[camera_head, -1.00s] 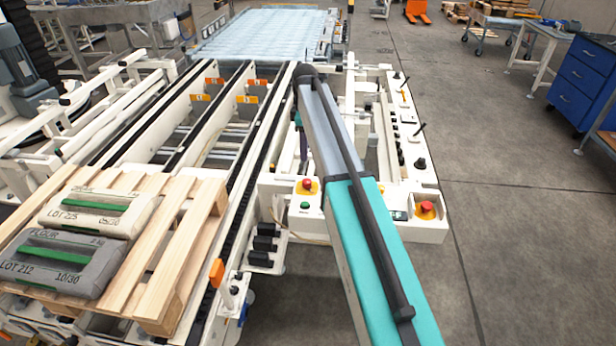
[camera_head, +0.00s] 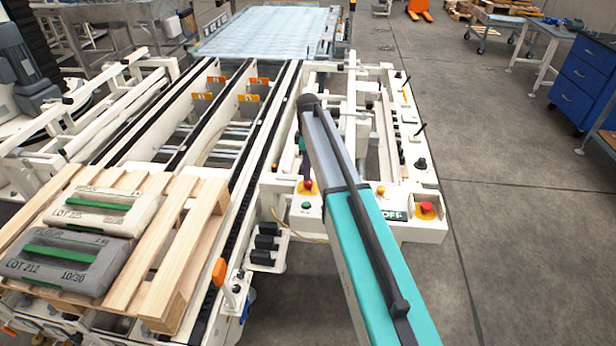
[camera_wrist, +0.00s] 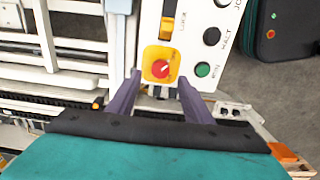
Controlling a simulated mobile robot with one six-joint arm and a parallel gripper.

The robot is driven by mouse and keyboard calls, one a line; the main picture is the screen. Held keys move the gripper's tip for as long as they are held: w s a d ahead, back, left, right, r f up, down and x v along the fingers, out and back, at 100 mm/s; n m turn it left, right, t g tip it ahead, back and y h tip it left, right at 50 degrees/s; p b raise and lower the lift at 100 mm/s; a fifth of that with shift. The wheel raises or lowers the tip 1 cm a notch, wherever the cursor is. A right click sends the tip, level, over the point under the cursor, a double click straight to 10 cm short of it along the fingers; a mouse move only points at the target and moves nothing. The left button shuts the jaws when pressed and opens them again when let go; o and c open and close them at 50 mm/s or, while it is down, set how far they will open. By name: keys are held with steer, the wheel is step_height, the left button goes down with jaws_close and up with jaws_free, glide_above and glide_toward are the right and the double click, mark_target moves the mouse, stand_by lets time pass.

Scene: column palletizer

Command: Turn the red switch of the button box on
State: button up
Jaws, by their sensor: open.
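The red switch (camera_wrist: 160,69) is a round red knob with a pale pointer mark on a yellow plate of the white button box (camera_wrist: 183,78). In the wrist view, it lies between the purple fingertips of my open gripper (camera_wrist: 160,80), which holds nothing. I cannot tell whether the fingers touch it. A green button (camera_wrist: 203,69) and a black button (camera_wrist: 211,36) sit right of it, and a yellow lever (camera_wrist: 167,25) above. In the head view, the red switch (camera_head: 308,184) shows beside my arm, with a purple finger (camera_head: 306,166) just above it; the rest of my gripper is hidden.
Conveyor rails (camera_head: 235,125) and a wooden pallet (camera_head: 175,235) with bags stand left.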

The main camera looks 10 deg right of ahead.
mark_target(308, 185)
steer(key=shift+f+p, duration=0.55)
steer(key=shift+f, duration=2.05)
steer(key=c, duration=1.1)
